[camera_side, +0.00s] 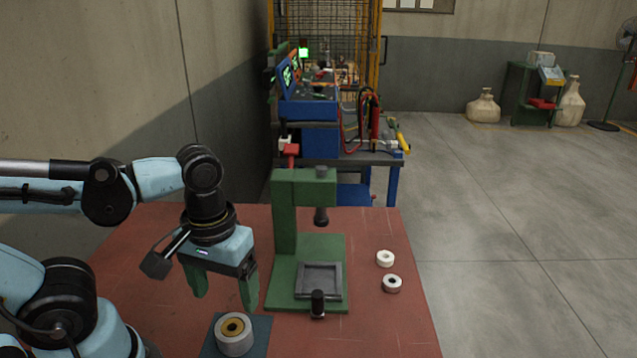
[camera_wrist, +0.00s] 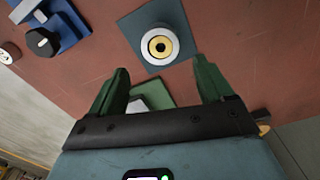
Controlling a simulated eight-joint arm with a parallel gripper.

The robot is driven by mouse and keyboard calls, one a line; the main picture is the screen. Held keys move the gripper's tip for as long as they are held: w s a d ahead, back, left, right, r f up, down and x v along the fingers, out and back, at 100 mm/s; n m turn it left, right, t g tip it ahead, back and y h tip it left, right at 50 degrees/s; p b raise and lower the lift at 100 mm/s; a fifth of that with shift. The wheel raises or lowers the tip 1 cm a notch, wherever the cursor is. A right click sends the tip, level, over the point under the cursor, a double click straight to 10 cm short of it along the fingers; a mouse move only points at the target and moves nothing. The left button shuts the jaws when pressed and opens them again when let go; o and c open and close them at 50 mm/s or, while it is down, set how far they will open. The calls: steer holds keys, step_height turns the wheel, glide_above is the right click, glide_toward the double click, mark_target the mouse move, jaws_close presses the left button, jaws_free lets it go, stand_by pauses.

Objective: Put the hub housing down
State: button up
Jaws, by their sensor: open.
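The hub housing (camera_side: 236,344) is a white round part with a yellow ring and a dark bore in its middle. It sits on a dark blue-grey square pad (camera_side: 262,333) at the front of the red table. In the wrist view the hub housing (camera_wrist: 149,52) lies on the pad (camera_wrist: 128,28), just beyond the fingertips. My gripper (camera_side: 224,298) has two green fingers, spread apart with nothing between them. It hangs above and behind the hub housing, clear of it. In the wrist view my gripper (camera_wrist: 160,68) shows the same gap between its fingers.
A green press (camera_side: 288,225) with a square grey recess (camera_side: 320,281) and a black knob (camera_side: 318,304) stands right of my gripper. Two white rings (camera_side: 385,258) (camera_side: 392,283) lie on the red table (camera_side: 400,325). The wrist view shows a blue fixture (camera_wrist: 68,28) at upper left.

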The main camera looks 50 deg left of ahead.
steer(key=w+a+r+m+t, duration=0.1)
steer(key=w+m+t, duration=0.2)
steer(key=w, duration=0.2)
steer(key=w+a+r+m+t, duration=0.2)
steer(key=w+m+t, duration=0.1)
steer(key=w+t, duration=0.1)
steer(key=shift+w+r, duration=0.25)
steer(key=shift+w, duration=0.4)
steer(key=shift+a, duration=0.1)
stand_by(2.4)
